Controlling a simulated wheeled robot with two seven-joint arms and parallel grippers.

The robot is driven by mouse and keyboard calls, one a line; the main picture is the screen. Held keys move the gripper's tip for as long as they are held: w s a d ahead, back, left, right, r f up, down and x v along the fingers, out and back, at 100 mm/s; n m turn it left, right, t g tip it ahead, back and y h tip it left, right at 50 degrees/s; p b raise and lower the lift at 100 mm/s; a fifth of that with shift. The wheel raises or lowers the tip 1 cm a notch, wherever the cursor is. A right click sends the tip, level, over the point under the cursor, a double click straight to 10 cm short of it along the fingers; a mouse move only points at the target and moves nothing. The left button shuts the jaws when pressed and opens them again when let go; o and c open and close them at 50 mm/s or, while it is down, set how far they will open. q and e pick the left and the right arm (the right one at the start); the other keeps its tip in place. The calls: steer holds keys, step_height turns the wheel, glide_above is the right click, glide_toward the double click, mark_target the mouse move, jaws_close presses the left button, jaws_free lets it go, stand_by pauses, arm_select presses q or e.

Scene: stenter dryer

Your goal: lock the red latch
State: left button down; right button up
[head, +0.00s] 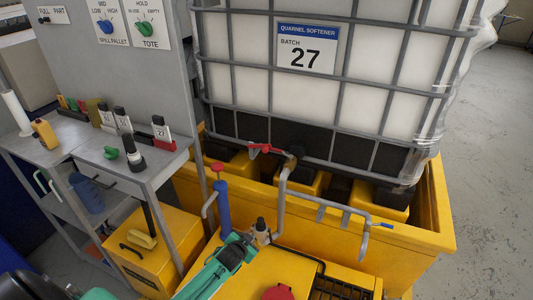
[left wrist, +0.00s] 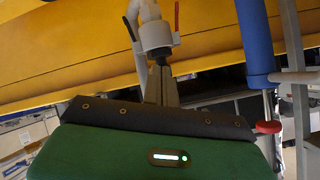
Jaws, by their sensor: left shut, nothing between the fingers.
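In the left wrist view a thin red latch (left wrist: 177,15) stands along one side of a pale pipe coupling (left wrist: 154,38). A dark lever (left wrist: 129,28) stands on the coupling's other side. In the head view, a small pale fitting with a dark top (head: 262,228) is right beside my left gripper (head: 250,238); the red latch cannot be made out there. My left gripper's fingers (left wrist: 160,88) also show in the left wrist view, closed together and empty, pointing at the coupling. Whether they touch it I cannot tell. My right gripper is in neither view.
A blue cylinder with a red knob (head: 222,205) stands just left of the gripper. Grey pipe (head: 282,195) and a red-handled valve (head: 265,149) lie beyond it, before the caged tote (head: 330,95) in its yellow pallet (head: 420,225). A grey bench (head: 80,145) is at left.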

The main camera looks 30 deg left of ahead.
arm_select(q)
steer(key=w+r+t, duration=0.2)
steer(key=w+r, duration=0.2)
steer(key=r, duration=0.5)
steer(key=w+r+t, duration=0.1)
steer(key=w+r, duration=0.2)
steer(key=r, duration=0.6)
step_height(320, 180, up, 12)
steer(key=t+p, duration=0.2)
steer(key=t, duration=0.1)
glide_above(265, 150)
steer(key=s+d, duration=0.3)
steer(key=f, duration=0.1)
steer(key=a+f, duration=0.1)
steer(key=shift+w+a+f+m, duration=0.15)
steer(key=shift+w+f+m, duration=0.05)
steer(key=shift+f+m, duration=0.2)
steer(key=shift+a+f, duration=0.2)
steer(key=shift+f, duration=0.2)
